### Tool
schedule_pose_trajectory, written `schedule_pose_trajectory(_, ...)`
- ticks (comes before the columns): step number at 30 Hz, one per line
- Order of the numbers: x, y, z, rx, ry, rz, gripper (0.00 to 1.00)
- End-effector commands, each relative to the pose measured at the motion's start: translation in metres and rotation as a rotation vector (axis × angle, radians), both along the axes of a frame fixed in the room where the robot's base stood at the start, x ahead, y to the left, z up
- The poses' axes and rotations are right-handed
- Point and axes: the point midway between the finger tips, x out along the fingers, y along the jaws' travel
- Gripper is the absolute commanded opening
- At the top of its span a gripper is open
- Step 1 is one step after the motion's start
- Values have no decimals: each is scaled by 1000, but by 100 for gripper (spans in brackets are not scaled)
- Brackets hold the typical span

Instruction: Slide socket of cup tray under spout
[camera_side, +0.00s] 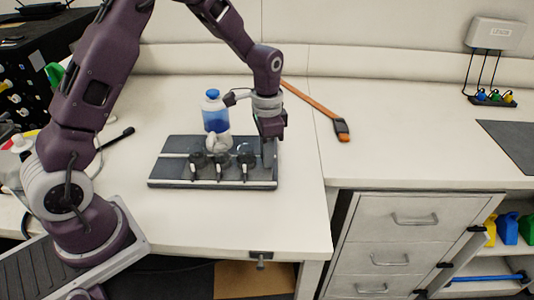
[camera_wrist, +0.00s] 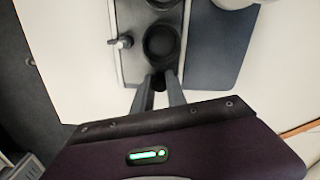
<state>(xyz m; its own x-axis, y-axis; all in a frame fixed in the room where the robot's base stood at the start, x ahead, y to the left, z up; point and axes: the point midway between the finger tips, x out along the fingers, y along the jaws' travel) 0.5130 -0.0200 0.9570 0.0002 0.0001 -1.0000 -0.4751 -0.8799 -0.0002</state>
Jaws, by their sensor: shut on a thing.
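The cup tray (camera_side: 205,184) is a long metal strip with several dark round sockets, lying along the front of a dark blue-grey base plate (camera_side: 178,143). The wrist view shows the tray's end (camera_wrist: 130,66) with two dark sockets (camera_wrist: 162,43). Behind the tray stands a bottle of blue liquid (camera_side: 215,113) with a blue cap, above a white rounded fitting; I cannot make out the spout clearly. My gripper (camera_side: 268,160) is at the tray's right end. In the wrist view my gripper (camera_wrist: 158,86) is shut on a small dark piece at the tray's end, partly hidden between the fingers.
Small black-and-white knobs (camera_side: 193,171) stick out along the tray's front. An orange strap-like tool (camera_side: 320,112) lies behind on the right. The white worktop (camera_side: 200,220) is clear in front and right of the tray, with its edge nearby. Drawers (camera_side: 410,220) stand at right.

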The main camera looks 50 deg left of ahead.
Motion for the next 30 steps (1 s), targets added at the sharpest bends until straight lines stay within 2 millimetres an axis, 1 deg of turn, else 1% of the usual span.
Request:
schedule_pose_trajectory(3, 5, -3, 1, 0, -4, -2, 0)
schedule_pose_trajectory(10, 30, -28, 1, -1, -4, -3, 0)
schedule_pose_trajectory(13, 34, -32, 1, -1, -3, -1, 0)
schedule_pose_trajectory(20, 34, -33, 1, -3, -5, -1, 0)
schedule_pose_trajectory(21, 34, -33, 1, -3, -5, -2, 21)
schedule_pose_trajectory(24, 34, -33, 1, -2, -4, -1, 39)
schedule_pose_trajectory(30, 33, -32, 1, -1, -2, -1, 39)
